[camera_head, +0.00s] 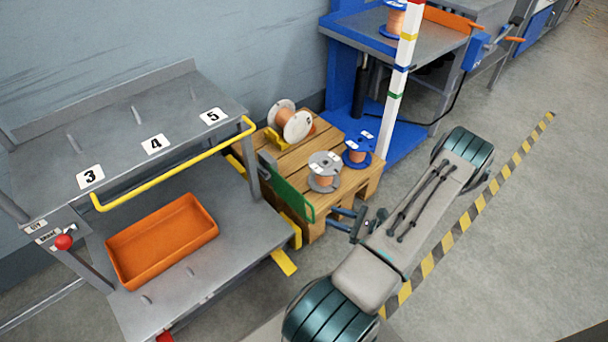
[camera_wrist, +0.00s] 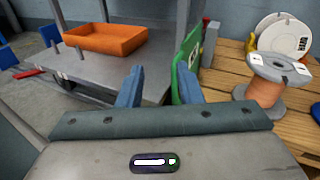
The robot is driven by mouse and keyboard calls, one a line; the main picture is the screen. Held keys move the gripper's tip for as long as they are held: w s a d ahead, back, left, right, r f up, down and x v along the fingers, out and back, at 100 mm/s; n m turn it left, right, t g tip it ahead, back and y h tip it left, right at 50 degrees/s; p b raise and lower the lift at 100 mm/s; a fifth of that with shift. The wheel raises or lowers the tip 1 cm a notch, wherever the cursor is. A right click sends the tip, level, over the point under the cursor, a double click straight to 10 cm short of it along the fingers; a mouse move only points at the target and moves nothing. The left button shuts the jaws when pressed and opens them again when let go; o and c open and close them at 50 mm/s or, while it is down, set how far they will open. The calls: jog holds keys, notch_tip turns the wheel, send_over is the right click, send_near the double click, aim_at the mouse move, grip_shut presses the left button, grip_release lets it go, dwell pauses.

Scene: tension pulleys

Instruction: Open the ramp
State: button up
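No part is labelled as the ramp, and I cannot tell for sure which it is. A green panel with a rim (camera_head: 288,190) stands at the cart's right end, between the cart and the wooden pallet. My gripper (camera_head: 337,219) is to the right of the panel's near end, its blue fingers pointing at it. In the wrist view my gripper (camera_wrist: 159,84) is open with its fingers wide apart. The green panel (camera_wrist: 186,62) shows just beyond the right finger there. I cannot tell whether they touch; nothing is clearly held.
A grey cart (camera_head: 245,232) carries an orange bin (camera_head: 163,242) and a yellow rail (camera_head: 175,168). The wooden pallet (camera_head: 352,183) holds several spools, including a grey one (camera_head: 324,171) near my gripper. A striped post (camera_head: 401,75) rises behind. Floor to the right is clear.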

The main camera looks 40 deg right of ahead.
jog(key=w+a+r+n+g+y+p, duration=0.2)
jog(key=a+r+n+g+p, duration=0.1)
jog(key=r, duration=0.6)
jog(key=w+a+r+n+g+y+p, duration=0.2)
jog(key=a+r+n+g+p, duration=0.2)
jog(key=r, duration=0.6)
jog(key=shift+a+r+n+g+p, duration=0.15)
jog(key=shift+a+n+g+p, duration=0.15)
jog(key=shift+a+n+g, duration=0.95)
jog(key=shift+w+d+t, duration=0.1)
jog(key=shift+d+t, duration=0.05)
jog(key=shift+t, duration=0.1)
